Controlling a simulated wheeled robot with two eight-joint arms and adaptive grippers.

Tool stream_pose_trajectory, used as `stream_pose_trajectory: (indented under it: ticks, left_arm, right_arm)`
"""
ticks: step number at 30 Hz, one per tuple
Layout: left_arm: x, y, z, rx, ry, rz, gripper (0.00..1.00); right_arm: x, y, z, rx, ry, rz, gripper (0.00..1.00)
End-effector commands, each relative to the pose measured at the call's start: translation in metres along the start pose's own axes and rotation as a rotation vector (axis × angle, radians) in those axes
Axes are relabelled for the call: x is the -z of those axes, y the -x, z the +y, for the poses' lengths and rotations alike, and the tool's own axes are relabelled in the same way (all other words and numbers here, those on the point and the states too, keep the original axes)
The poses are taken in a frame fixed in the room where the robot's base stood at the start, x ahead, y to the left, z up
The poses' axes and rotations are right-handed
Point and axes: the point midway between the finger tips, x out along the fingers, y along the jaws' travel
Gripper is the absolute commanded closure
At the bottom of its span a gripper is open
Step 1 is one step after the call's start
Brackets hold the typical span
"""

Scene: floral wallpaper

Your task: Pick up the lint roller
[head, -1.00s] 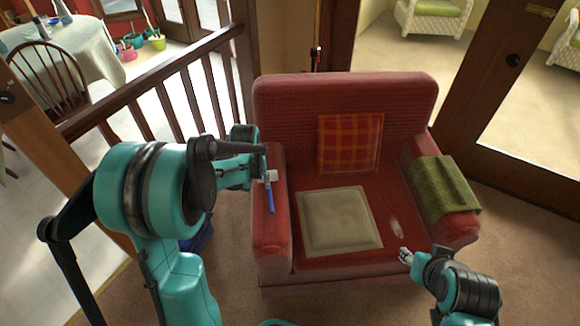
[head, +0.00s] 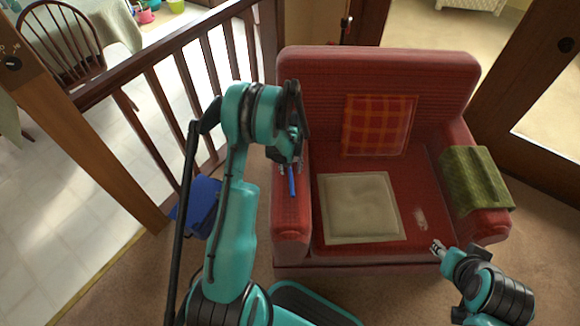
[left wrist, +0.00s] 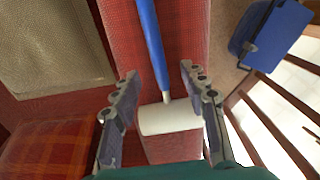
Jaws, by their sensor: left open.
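The lint roller has a blue handle (head: 292,182) and a white roller head (left wrist: 170,118). It lies on the left armrest of the red armchair (head: 291,217). In the head view my left gripper (head: 289,164) is over this armrest and hides the white head. In the left wrist view my left gripper (left wrist: 160,72) is open, with one finger on each side of the roller and the handle pointing away between the fingertips. It does not grip it. My right gripper (head: 437,247) is at the front right of the seat, too small to tell its opening.
A beige cushion (head: 360,208) lies on the seat, and an orange plaid pillow (head: 378,126) leans on the backrest. A green cloth (head: 475,178) covers the right armrest. A blue box (head: 197,207) stands on the floor left of the chair. A wooden railing (head: 180,67) runs behind.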

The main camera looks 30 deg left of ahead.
Motion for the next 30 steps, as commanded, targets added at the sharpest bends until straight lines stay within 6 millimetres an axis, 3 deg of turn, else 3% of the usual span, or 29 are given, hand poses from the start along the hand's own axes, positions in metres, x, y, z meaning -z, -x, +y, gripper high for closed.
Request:
stream_pose_trajectory:
  ticks: [1,3,10,15,26,30]
  left_arm:
    - [0.000,-0.013,0.000,0.000,0.000,0.000,0.56]
    - [0.000,-0.019,0.000,0.000,0.000,0.000,0.56]
    - [0.000,-0.019,0.000,0.000,-0.001,0.000,0.56]
    - [0.000,-0.018,0.000,0.000,-0.001,0.000,1.00]
    - [0.000,-0.017,0.000,0.000,-0.001,0.001,1.00]
    - [0.000,-0.008,0.000,0.000,-0.001,0.001,1.00]
  right_arm:
    - [-0.005,-0.007,0.000,0.000,0.000,0.000,0.60]
    - [-0.006,-0.009,0.000,0.000,0.000,0.000,0.60]
    - [-0.005,-0.007,0.000,0.000,0.000,0.000,0.60]
    - [-0.005,-0.007,0.000,0.000,0.000,0.000,0.60]
    - [-0.005,-0.007,0.000,0.000,0.000,0.000,0.60]
    - [-0.002,-0.002,0.000,0.000,0.000,0.000,0.60]
